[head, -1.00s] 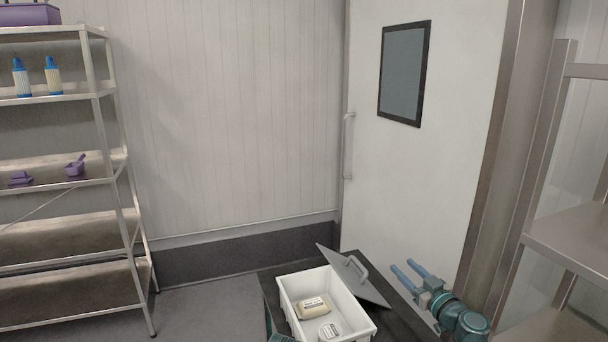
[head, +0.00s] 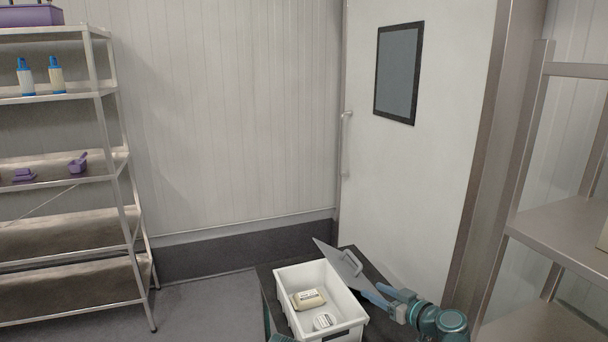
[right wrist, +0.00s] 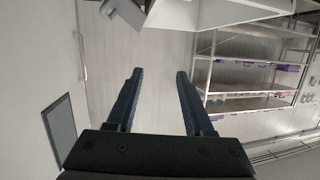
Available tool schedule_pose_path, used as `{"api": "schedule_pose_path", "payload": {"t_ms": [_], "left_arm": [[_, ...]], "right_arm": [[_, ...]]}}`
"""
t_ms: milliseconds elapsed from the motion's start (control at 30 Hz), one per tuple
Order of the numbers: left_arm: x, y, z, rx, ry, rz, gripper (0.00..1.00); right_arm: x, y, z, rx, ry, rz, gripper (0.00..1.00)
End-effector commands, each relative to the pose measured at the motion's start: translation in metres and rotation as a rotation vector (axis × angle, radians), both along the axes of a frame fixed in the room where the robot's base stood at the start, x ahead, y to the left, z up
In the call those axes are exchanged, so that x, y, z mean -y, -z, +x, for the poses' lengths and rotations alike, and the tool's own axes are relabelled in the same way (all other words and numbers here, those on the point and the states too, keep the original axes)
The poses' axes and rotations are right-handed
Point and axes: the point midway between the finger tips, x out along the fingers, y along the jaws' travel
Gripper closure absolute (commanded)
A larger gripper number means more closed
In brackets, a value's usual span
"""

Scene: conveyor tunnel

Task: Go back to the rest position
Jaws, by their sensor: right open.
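My right gripper (head: 377,297) is open and empty at the lower right of the head view, its blue fingers pointing left at the near edge of the grey lid (head: 338,262). Whether it touches the lid cannot be told. Its two dark fingers are spread with nothing between them in the right wrist view (right wrist: 158,72). My left gripper does not show; only a small teal part of my own arm shows at the bottom edge of the head view.
A white bin (head: 346,332) holding a beige pack (head: 308,299) and a white round item (head: 323,321) stands on a dark table (head: 268,284). A shelf rack (head: 65,248) stands left, another (head: 560,225) right. A white door (head: 440,130) is behind.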

Motion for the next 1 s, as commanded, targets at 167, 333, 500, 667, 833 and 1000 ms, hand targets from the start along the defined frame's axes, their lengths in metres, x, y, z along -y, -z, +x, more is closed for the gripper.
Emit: {"api": "schedule_pose_path", "payload": {"t_ms": [167,333,500,667,833,1000], "left_arm": [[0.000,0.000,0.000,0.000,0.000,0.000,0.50],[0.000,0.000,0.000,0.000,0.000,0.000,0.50],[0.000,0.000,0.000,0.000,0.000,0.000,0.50],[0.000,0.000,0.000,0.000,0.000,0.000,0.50],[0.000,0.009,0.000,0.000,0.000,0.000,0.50],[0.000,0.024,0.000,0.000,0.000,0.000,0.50]], "right_arm": [[-0.036,0.040,-0.024,-0.220,-0.074,-0.020,0.48],[-0.063,0.093,-0.065,-0.550,-0.082,-0.084,0.48],[-0.060,0.140,-0.115,-0.897,0.057,-0.199,0.48],[-0.041,0.159,-0.150,-1.105,0.262,-0.304,0.48],[-0.037,0.173,-0.177,-1.209,0.422,-0.411,0.48],[-0.080,0.188,-0.196,-1.209,0.332,-0.522,0.48]]}}
